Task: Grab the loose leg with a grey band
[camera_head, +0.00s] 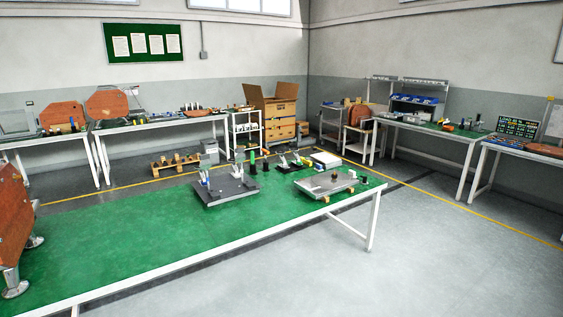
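My gripper is not in view. A green-topped table (130,245) fills the foreground. Several small upright dark and green pieces stand near its far edge, among them a dark cylinder with a green top (252,163) and a dark piece (361,178) at the right end. They are too small to tell whether any is a loose leg with a grey band. At the left edge, a brown panelled body (12,215) stands on the table on metal legs with round feet (15,289); these legs look attached.
A dark grey plate fixture (226,190) and a lighter plate fixture (326,184) sit toward the table's far right end. The table's near middle is clear. Open floor (430,270) lies to the right. Other workbenches line the walls, with cardboard boxes (275,108) in the corner.

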